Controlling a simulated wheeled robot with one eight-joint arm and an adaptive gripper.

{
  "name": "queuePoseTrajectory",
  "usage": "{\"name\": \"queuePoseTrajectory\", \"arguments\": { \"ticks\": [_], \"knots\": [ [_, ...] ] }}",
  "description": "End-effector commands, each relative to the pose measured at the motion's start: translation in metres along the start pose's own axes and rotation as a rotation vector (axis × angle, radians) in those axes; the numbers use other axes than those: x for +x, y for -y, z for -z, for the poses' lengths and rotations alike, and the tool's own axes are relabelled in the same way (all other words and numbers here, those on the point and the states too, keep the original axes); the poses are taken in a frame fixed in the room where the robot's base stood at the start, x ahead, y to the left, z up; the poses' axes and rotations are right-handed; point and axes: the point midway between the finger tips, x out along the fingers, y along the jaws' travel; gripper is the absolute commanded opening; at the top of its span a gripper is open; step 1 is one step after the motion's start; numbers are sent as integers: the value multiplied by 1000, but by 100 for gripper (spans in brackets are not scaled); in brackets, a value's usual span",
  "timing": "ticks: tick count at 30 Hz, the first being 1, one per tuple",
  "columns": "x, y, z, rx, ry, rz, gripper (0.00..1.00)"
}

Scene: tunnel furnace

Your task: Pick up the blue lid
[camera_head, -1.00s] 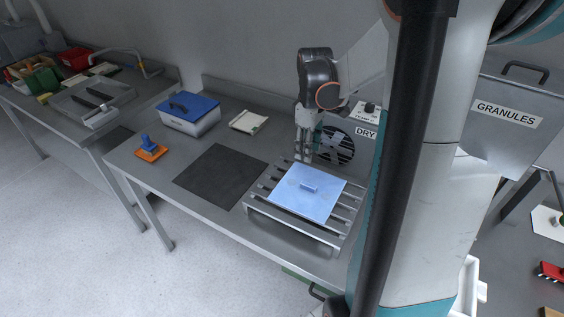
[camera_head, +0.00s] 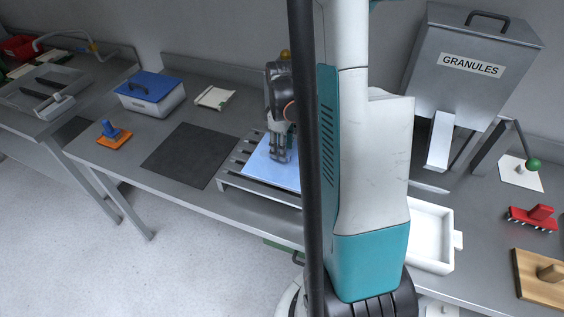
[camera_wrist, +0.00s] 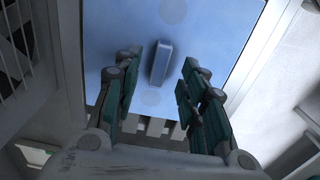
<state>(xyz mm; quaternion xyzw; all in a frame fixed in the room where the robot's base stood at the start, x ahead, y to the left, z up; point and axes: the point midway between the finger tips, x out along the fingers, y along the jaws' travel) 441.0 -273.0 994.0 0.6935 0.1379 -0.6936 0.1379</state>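A light blue square lid (camera_head: 262,168) lies flat on a slatted metal rack (camera_head: 235,183) on the bench. In the wrist view the lid (camera_wrist: 115,30) fills the upper middle, and its small raised handle (camera_wrist: 161,63) shows between my fingers. My gripper (camera_wrist: 160,60) is open, with one finger on each side of the handle and visible gaps on both sides. In the head view my gripper (camera_head: 281,158) is over the lid. My arm hides the lid's right part. A white box with a darker blue lid (camera_head: 146,86) stands farther left.
A dark mat (camera_head: 188,155) lies left of the rack. An orange block with a blue knob (camera_head: 114,136) is near the bench's left end. A GRANULES hopper (camera_head: 470,75), a white tray (camera_head: 432,236) and a red brush (camera_head: 532,217) are on the right.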

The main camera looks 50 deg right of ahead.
Motion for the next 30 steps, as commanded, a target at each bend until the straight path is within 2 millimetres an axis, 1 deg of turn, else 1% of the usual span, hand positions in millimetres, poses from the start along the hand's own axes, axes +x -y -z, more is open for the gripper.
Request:
{"name": "queuePoseTrajectory", "arguments": {
  "ticks": [1,4,7,13,14,15,17,18,30],
  "knots": [
    [10,0,0,0,0,0,38],
    [19,0,0,0,0,0,38],
    [22,0,0,0,0,0,38],
    [21,0,0,0,0,0,38],
    [21,0,0,0,0,0,32],
    [21,0,0,0,0,0,22],
    [21,0,0,0,0,0,9],
    [21,0,0,0,0,0,0],
    [20,0,0,0,0,0,0]
  ]
}}
